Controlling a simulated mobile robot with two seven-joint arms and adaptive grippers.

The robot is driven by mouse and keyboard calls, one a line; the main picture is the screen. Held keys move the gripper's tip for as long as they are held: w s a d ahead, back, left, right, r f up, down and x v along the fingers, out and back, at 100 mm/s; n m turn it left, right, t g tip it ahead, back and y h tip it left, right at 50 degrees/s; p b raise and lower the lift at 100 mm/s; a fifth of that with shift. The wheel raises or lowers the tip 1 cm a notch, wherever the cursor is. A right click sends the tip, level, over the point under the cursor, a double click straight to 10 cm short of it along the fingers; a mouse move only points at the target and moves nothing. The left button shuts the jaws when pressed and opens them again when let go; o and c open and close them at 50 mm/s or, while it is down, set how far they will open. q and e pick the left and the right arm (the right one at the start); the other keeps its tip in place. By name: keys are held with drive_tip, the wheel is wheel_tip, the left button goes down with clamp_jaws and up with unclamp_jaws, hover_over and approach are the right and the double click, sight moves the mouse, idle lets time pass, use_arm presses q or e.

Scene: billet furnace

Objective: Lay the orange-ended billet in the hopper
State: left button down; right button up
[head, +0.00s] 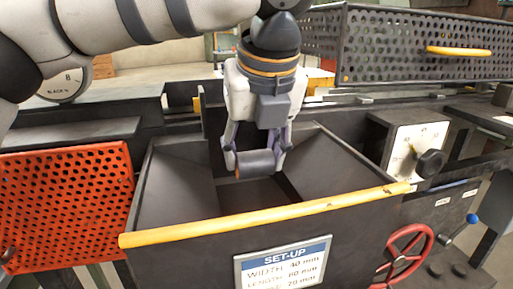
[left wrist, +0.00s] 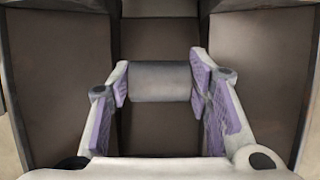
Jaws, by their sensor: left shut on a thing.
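The billet (head: 258,163) is a short dark grey cylinder, and an orange end shows at its left in the head view. My left gripper (head: 256,158) points down and is shut on the billet, one finger at each end. The billet lies level across the fingers, over the middle of the hopper (head: 178,190), a dark open box with sloping inner sides. In the left wrist view the billet (left wrist: 160,81) is between the purple finger pads, above the hopper's narrow central channel (left wrist: 160,128). I cannot tell whether it touches the hopper. My right gripper is not in view.
A yellow bar (head: 265,215) runs along the hopper's front edge, above a SET-UP sign (head: 283,267). A red perforated panel (head: 65,203) stands left. A dial (head: 415,150) and a red handwheel (head: 402,257) are at right. A dark perforated box (head: 400,50) stands behind.

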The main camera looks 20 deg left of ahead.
use_arm(q)
drive_tip(key=shift+r, duration=0.1)
drive_tip(key=c, duration=0.7)
unclamp_jaws()
drive_tip(key=shift+c, duration=0.2)
drive_tip(key=v, duration=1.2)
